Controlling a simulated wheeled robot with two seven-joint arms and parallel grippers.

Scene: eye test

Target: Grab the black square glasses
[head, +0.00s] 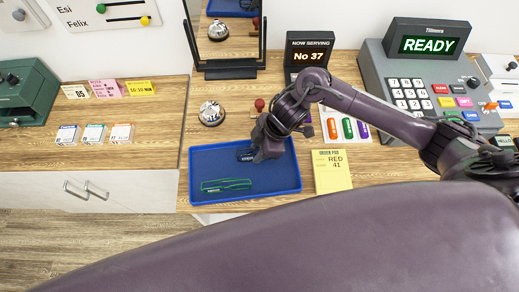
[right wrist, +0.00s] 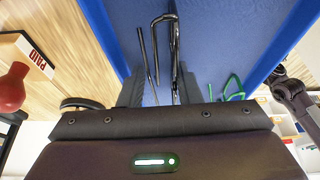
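The black glasses (head: 244,155) lie in the blue tray (head: 290,175), partly hidden by my right gripper in the head view. In the right wrist view the black glasses (right wrist: 168,50) show as thin dark bars reaching between the two fingers. My right gripper (head: 257,154) is low over the tray's right half. Its fingers (right wrist: 160,92) stand apart on either side of the glasses, with blue tray floor showing between. Green-framed glasses (head: 226,185) lie in the tray's front left part, and also show in the right wrist view (right wrist: 233,88). My left gripper is not in view.
A bell (head: 211,113) and a red-handled stamp (head: 259,105) stand behind the tray. A yellow order pad (head: 332,171) reading RED 41 lies right of it. A mirror (head: 229,40) and a cash register (head: 425,85) stand further back.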

